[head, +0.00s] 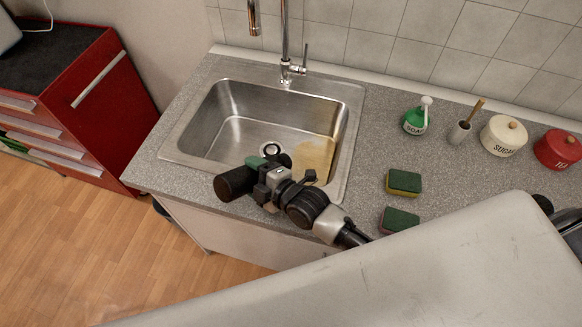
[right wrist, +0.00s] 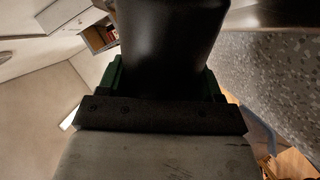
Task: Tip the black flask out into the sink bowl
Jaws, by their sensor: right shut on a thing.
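The black flask (head: 235,183) is in the jaws of my right gripper (head: 264,173), at the front edge of the sink bowl (head: 222,125). It looks tipped well over, its thick end towards the lower left and a dark end towards the bowl. My gripper hides its middle. In the right wrist view the flask (right wrist: 170,45) fills the space between the green finger pads (right wrist: 165,85). The steel bowl has a drain and a tan-brown patch (head: 316,155) at its right side; I cannot tell whether that is liquid. My left gripper is not in view.
A tap (head: 288,60) stands behind the bowl. On the speckled counter to the right are two sponges (head: 403,182), a green soap bottle (head: 415,121), a brush in a holder (head: 460,132), a cream sugar jar (head: 503,135) and a red jar (head: 557,149). A red cabinet (head: 108,125) stands at left.

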